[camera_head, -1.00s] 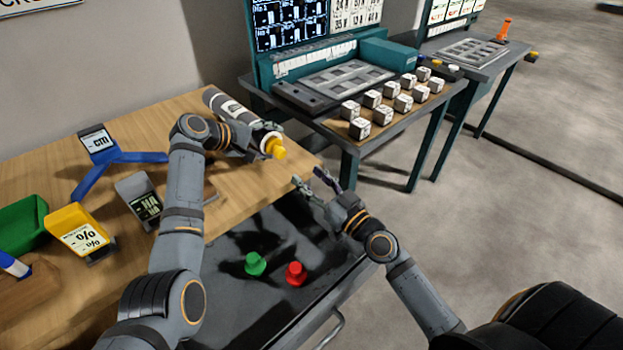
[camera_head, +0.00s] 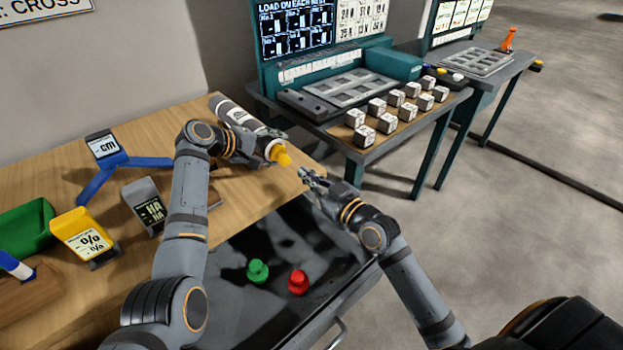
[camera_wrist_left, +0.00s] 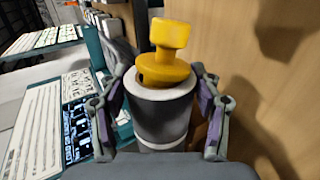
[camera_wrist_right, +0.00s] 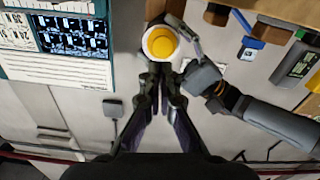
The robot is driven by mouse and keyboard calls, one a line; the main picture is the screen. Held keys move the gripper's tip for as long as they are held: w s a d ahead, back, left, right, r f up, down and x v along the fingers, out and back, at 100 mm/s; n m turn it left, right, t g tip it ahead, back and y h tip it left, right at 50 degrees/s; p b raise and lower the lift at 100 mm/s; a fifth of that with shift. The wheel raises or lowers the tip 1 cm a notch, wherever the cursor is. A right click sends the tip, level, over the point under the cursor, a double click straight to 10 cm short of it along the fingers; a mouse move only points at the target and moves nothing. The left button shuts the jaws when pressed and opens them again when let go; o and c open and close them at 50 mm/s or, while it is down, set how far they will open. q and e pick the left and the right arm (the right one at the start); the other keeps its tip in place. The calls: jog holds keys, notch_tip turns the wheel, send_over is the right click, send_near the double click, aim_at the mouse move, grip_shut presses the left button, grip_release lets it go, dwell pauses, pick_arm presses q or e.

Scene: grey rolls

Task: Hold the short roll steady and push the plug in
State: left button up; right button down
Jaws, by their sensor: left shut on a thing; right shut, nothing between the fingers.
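The short grey roll (camera_head: 240,116) with pale bands lies on its side on the wooden table. Its open end with a white rim faces right. The yellow plug (camera_head: 280,154) sits in that end and stands partly out of it; it also shows tilted in the left wrist view (camera_wrist_left: 163,60). My left gripper (camera_wrist_left: 160,100) is shut on the roll, one finger on each side. My right gripper (camera_head: 305,174) is shut and empty, a little to the right of the plug. In the right wrist view the plug (camera_wrist_right: 159,43) faces me, just beyond my right fingertips (camera_wrist_right: 160,75).
A green plug (camera_head: 258,271) and a red plug (camera_head: 298,282) stand in the dark tray (camera_head: 285,320) below the table. A blue stand (camera_head: 105,148), a yellow bin (camera_head: 80,230) and a green bin (camera_head: 28,228) are at left. White-topped cubes (camera_head: 377,105) stand on the bench behind.

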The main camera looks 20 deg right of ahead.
aim_at(288, 161)
pick_arm(q)
jog(key=shift+f, duration=0.1)
pick_arm(e)
jog(key=shift+x, duration=2.2)
jog(key=shift+w+a, duration=0.2)
jog(key=shift+w, duration=0.25)
jog(key=shift+s, duration=0.1)
jog(key=v, duration=1)
jog(key=shift+s, duration=0.2)
jog(key=shift+d, duration=0.1)
pick_arm(q)
jog(key=o, duration=1.5)
jog(key=shift+c, duration=0.2)
jog(key=shift+a, duration=0.15)
